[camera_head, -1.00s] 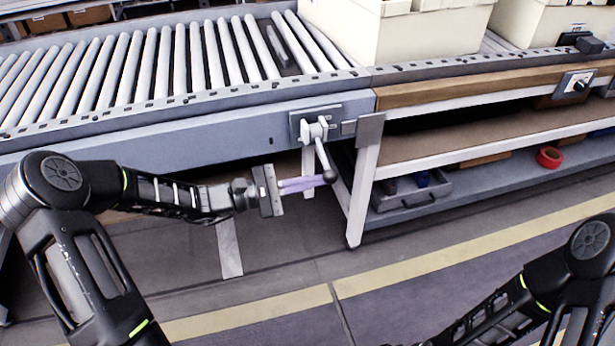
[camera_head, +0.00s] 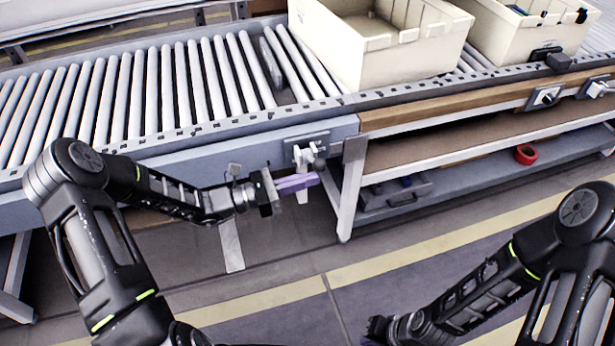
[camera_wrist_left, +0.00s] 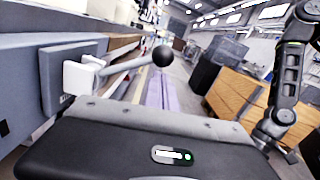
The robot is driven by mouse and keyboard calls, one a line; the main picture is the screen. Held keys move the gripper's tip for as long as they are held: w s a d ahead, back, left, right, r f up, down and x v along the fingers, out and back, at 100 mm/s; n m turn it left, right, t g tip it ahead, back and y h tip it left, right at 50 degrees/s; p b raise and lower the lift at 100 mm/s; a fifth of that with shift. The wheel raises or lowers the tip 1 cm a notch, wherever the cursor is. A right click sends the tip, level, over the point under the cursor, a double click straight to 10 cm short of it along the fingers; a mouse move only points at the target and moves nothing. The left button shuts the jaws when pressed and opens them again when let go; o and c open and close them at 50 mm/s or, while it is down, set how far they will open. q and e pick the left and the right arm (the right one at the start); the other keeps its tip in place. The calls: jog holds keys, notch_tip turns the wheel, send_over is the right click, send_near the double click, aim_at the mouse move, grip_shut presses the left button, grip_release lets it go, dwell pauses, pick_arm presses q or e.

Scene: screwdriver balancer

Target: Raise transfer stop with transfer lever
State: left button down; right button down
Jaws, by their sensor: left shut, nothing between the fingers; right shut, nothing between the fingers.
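The transfer lever (camera_head: 319,165) is on the side of the conveyor frame, on a white hub and grey plate. In the left wrist view its rod and black knob (camera_wrist_left: 162,56) stick out about level, tipped slightly up. My left gripper (camera_head: 298,184) is shut and empty, its purple fingers just below the knob in the head view. The fingers (camera_wrist_left: 160,92) also show under the knob in the wrist view; I cannot tell whether they touch it. The transfer stop (camera_head: 271,62) is a grey plate between the rollers. My right gripper (camera_head: 375,328) is low at the bottom edge, shut.
A cream tote (camera_head: 385,55) sits on the conveyor just right of the stop, and a second tote (camera_head: 535,30) is further right. A grey table leg (camera_head: 351,190) stands close right of my left fingers. A red tape roll (camera_head: 525,154) lies on the lower shelf.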

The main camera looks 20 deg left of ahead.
pick_arm(q)
jog(key=shift+w+r, duration=0.15)
jog(key=shift+r, duration=0.25)
jog(key=shift+r+p, duration=0.15)
jog(key=shift+p, duration=0.15)
notch_tip(320, 180, down, 5)
jog(key=s+b, duration=0.1)
jog(key=b, duration=0.2)
jog(key=v, duration=1)
jog(key=shift+a+r, duration=0.15)
jog(key=shift+r, duration=0.15)
